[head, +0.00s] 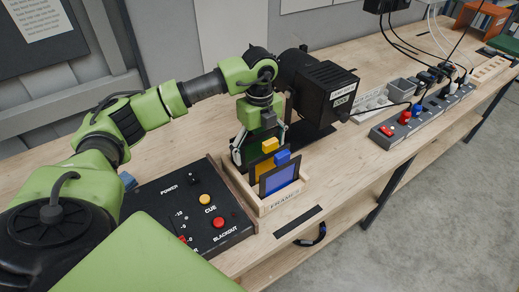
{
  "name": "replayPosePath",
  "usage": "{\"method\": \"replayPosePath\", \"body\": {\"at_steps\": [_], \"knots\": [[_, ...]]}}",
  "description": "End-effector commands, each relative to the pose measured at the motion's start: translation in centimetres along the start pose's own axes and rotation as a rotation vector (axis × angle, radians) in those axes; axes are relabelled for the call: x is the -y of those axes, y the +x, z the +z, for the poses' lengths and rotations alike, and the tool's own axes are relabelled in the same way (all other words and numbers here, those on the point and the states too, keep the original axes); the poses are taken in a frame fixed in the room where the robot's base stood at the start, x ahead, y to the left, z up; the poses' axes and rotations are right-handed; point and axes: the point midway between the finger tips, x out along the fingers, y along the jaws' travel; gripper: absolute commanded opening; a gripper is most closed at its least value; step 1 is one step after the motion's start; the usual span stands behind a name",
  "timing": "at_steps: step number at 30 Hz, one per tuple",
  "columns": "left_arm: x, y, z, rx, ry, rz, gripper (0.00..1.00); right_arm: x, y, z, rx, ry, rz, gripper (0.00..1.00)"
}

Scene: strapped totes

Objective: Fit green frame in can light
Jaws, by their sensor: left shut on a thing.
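The can light (322,92) is a black box-shaped lamp with a white label, lying on the wooden bench behind the frame holder. The light wooden holder labelled FRAMES (285,200) stands in front of it. A blue frame (280,180) with a blue tab and a yellow frame with a yellow tab (270,145) stand in the holder. My left gripper (256,146) points down over the back of the holder, shut on the green frame (250,142), which is partly hidden behind the yellow one. Whether the green frame is clear of the holder I cannot tell. My right gripper is out of view.
A black control panel (190,212) with yellow and red buttons lies left of the holder. Right of the lamp are a grey tray (402,90), a power strip (420,115) with plugs, and hanging cables. The bench's front edge runs close before the holder.

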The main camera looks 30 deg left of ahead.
Motion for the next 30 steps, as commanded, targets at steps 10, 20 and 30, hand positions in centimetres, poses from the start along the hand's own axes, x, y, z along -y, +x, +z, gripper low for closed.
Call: {"method": "replayPosePath", "body": {"at_steps": [10, 20, 30], "knots": [[0.1, -2.4, 0.0, 0.000, 0.000, -0.002, 0.64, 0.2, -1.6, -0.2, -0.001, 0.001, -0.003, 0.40], [0.0, -3.4, 0.0, -0.001, 0.000, -0.001, 0.64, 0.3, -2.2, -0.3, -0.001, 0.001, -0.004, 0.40], [0.2, -4.9, 0.0, 0.000, -0.001, -0.004, 0.64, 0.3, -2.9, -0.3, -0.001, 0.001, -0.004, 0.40]]}}
